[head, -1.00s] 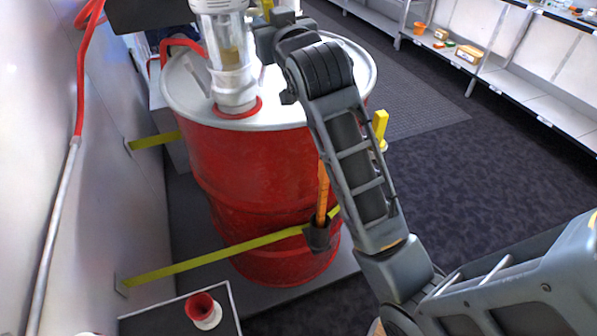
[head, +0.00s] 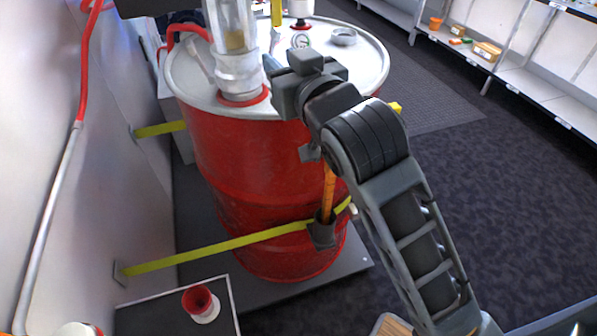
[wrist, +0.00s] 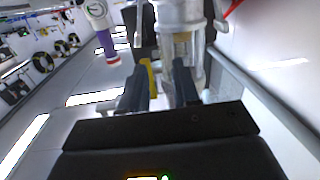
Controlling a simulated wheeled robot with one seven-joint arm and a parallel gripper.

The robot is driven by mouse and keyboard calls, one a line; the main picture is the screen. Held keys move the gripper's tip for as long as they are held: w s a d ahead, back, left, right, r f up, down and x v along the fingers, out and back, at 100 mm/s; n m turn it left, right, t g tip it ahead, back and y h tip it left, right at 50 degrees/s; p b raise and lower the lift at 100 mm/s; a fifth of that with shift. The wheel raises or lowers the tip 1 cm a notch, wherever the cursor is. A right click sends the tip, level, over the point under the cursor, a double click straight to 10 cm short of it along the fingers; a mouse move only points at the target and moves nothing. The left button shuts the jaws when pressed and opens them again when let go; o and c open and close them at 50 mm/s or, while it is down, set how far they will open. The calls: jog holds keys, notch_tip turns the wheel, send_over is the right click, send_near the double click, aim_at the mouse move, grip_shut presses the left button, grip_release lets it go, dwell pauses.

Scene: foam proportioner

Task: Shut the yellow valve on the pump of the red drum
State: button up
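The red drum (head: 240,165) stands upright with a pale metal lid. A clear cylindrical pump (head: 236,60) rises from the lid's left part; its clear body also shows in the wrist view (wrist: 185,50). An upright yellow handle (head: 277,13), apparently the pump's valve, is cut by the top edge beside the pump. In the wrist view a yellow piece (wrist: 149,78) shows between my fingers, close to the left one. My gripper (wrist: 160,80) is open, its fingers apart. In the head view it (head: 269,63) is above the lid, right of the pump; contact cannot be told.
A yellow strap (head: 220,247) runs from the wall round the drum. An orange-handled tool (head: 328,190) hangs at the drum's front. A red and white funnel-like piece (head: 201,304) is on a low surface. A red hose (head: 84,60) runs along the left wall. The right floor is clear.

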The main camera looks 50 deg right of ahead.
jog(key=s+a+f+n+y, duration=0.3)
jog(key=s+a+f+y, duration=0.1)
jog(key=s+a+f, duration=0.5)
jog(key=shift+s+f+n+y, duration=0.25)
jog(key=shift+f+n+y, duration=0.05)
jog(key=shift+f, duration=0.9)
jog(key=shift+a, duration=0.1)
